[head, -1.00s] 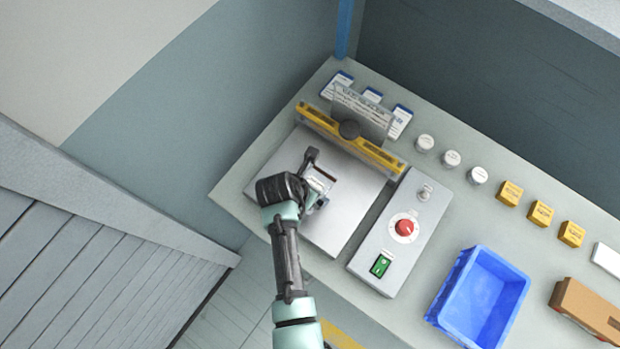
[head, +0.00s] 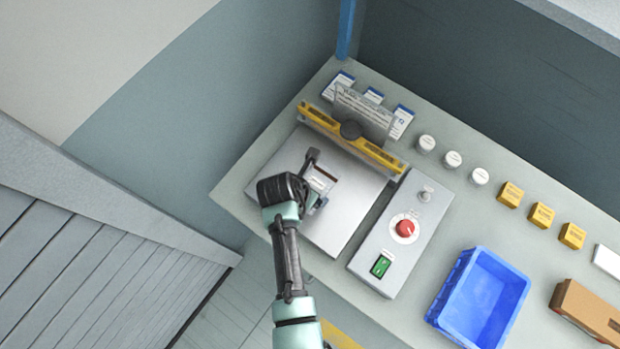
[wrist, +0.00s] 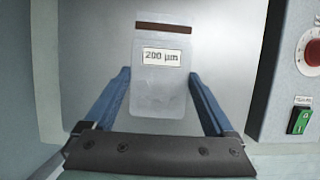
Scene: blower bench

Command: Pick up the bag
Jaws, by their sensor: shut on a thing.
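The bag (wrist: 160,85) is a pale, see-through pouch with a brown strip along its top and a white label reading "200 µm". In the wrist view it lies between the two blue fingers of my gripper (wrist: 160,82), which is shut on it. In the head view the bag (head: 321,184) shows just beyond my gripper (head: 314,190), over the grey metal plate (head: 345,215). My wrist covers part of it. I cannot tell whether the bag touches the plate.
A yellow bar (head: 350,138) with a dark knob crosses the plate's back edge. A control box (head: 405,235) with a red knob and green switch stands right of the plate. A blue bin (head: 480,300) is farther right. Jars (head: 452,159) and yellow boxes (head: 541,214) line the back.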

